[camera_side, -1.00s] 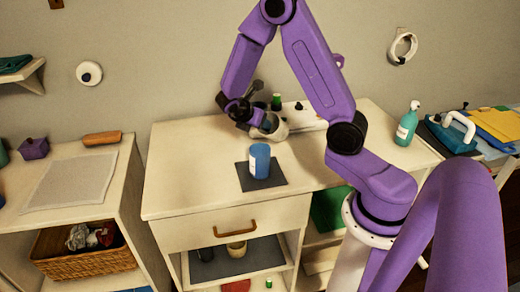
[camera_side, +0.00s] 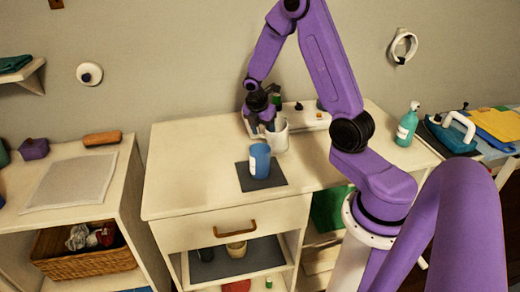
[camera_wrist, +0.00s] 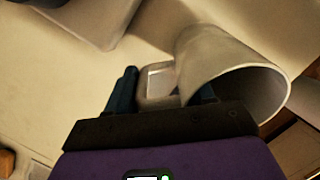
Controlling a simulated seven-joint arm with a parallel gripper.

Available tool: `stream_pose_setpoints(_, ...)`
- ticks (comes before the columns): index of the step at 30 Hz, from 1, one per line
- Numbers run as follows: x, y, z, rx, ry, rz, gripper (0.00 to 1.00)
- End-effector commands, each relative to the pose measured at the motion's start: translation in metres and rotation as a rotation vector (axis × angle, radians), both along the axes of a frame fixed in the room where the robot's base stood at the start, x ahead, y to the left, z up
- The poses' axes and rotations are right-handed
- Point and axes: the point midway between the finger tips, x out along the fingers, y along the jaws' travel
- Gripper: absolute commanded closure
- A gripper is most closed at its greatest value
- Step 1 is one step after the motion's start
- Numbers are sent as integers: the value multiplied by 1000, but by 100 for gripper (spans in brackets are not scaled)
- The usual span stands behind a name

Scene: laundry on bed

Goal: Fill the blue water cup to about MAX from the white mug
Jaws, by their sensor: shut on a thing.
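The blue water cup (camera_side: 260,161) stands upright on a dark square mat (camera_side: 276,181) on the cabinet top. The white mug (camera_side: 280,139) is just behind and to the right of the cup, close to upright in the side view. My gripper (camera_side: 260,122) is at the mug's left side, shut on its handle. In the wrist view my gripper (camera_wrist: 162,95) has its dark fingers on either side of the mug's handle (camera_wrist: 157,82). The mug (camera_wrist: 222,68) opens toward the lower right there. Water levels and the MAX mark cannot be made out.
A white tray-like block (camera_side: 308,119) with small items stands at the back of the cabinet top. A teal pump bottle (camera_side: 407,123) stands at the right. The cabinet top left of the mat is clear.

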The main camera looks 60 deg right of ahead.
Motion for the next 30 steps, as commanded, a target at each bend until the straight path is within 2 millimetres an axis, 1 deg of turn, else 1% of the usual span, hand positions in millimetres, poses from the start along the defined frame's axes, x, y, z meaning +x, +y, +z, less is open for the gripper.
stream_pose_setpoints(21, 0, -15, -6, 223, 2, -2, 98)
stream_pose_setpoints(30, 1, -17, -7, 275, 1, 1, 98)
